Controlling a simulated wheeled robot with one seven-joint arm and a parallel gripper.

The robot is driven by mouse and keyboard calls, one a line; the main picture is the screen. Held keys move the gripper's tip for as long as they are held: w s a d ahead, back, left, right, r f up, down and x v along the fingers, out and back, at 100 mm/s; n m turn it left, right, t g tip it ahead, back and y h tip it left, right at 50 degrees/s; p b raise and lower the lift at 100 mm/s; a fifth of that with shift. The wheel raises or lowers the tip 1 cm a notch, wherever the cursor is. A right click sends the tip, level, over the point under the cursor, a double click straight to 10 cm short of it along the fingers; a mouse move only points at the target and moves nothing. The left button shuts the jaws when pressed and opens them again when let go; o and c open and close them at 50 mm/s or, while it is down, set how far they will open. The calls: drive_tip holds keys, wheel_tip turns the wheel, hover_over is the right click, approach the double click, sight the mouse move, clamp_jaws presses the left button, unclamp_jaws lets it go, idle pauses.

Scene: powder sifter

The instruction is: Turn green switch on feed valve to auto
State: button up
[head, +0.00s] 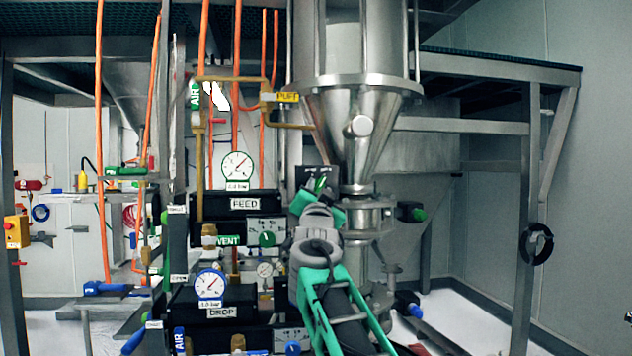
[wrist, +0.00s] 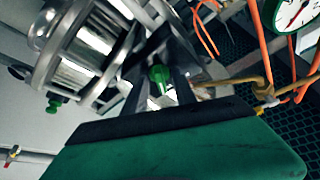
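The feed unit is a black box labelled FEED (head: 244,204), left of my gripper in the head view. A round green knob (head: 267,239) sits on a pale plate below and right of the label. A dark plate with a green switch (head: 320,183) shows just beyond my gripper (head: 316,198). In the wrist view a green switch (wrist: 160,78) appears between the two dark fingers of my gripper (wrist: 158,92), which stand apart. I cannot tell whether the fingers touch it. The switch's exact setting is not readable, and my arm hides part of the area.
A steel hopper (head: 357,130) rises behind my gripper, with a green-ended fitting (head: 411,212) to its right. A white gauge (head: 237,165) stands above the FEED box. A DROP box (head: 221,312) sits lower left. Orange hoses (head: 101,150) and steel posts crowd the left; open floor lies right.

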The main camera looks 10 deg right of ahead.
drive_tip(key=shift+c, duration=0.4)
clamp_jaws()
